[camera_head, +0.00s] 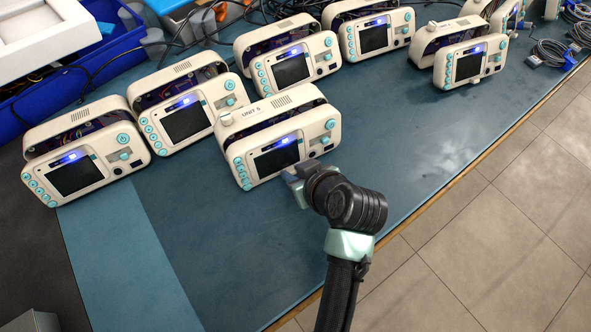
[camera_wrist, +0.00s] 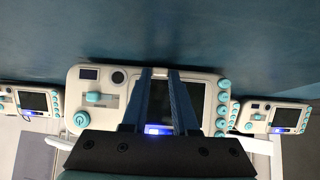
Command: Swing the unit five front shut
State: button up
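A cream unit (camera_head: 262,110) with a label that starts "UNIT", its digit small and looking like 5 or 6, stands on the blue mat in the head view. Its front panel (camera_head: 308,146), with a lit screen and teal knobs, stands apart from the body, with a dark gap along the top. My gripper (camera_head: 292,178) is low in front of this panel, near its lower right side. In the wrist view my gripper (camera_wrist: 158,74) has two dark fingers apart with nothing between them, in front of the panel (camera_wrist: 105,82). Contact cannot be told.
Similar units stand close by on the left (camera_head: 85,150) and behind (camera_head: 290,60), several with gaps at the front. A unit (camera_head: 470,60) stands at the right. Blue bins (camera_head: 50,95) and cables lie at the back left. The blue mat (camera_head: 420,140) is clear on the right.

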grip_shut()
dwell(1.0)
